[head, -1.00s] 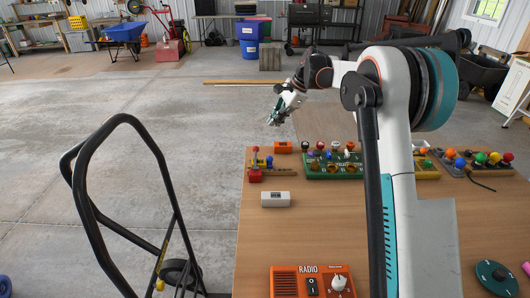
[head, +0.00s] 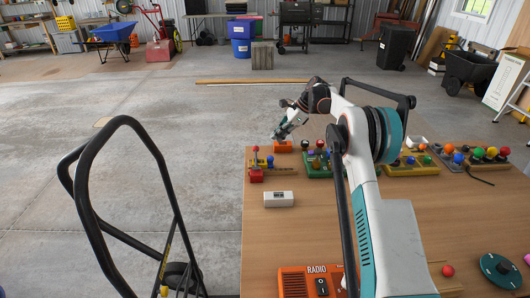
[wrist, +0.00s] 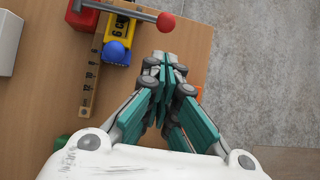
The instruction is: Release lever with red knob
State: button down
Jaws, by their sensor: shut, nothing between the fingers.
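The lever with the red knob (head: 256,149) rises from a small red base (head: 256,174) near the far left of the table. In the wrist view its grey rod (wrist: 125,11) runs to the right and ends in the red knob (wrist: 166,22). A blue knob (wrist: 116,52) on a yellow block sits beside it; it also shows in the head view (head: 270,160). My gripper (head: 277,136) is above the table's far edge, right of and beyond the lever. In the wrist view my gripper (wrist: 164,66) is shut and empty, apart from both knobs.
An orange box (head: 283,146) lies close to my gripper, partly hidden in the wrist view. A white box (head: 278,199) lies in front of the lever. Several more knobbed panels stand to the right, and an orange radio (head: 311,283) at the front.

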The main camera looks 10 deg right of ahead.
jog(key=shift+f, duration=0.1)
jog(key=b+x, duration=0.4)
jog(key=x, duration=0.6)
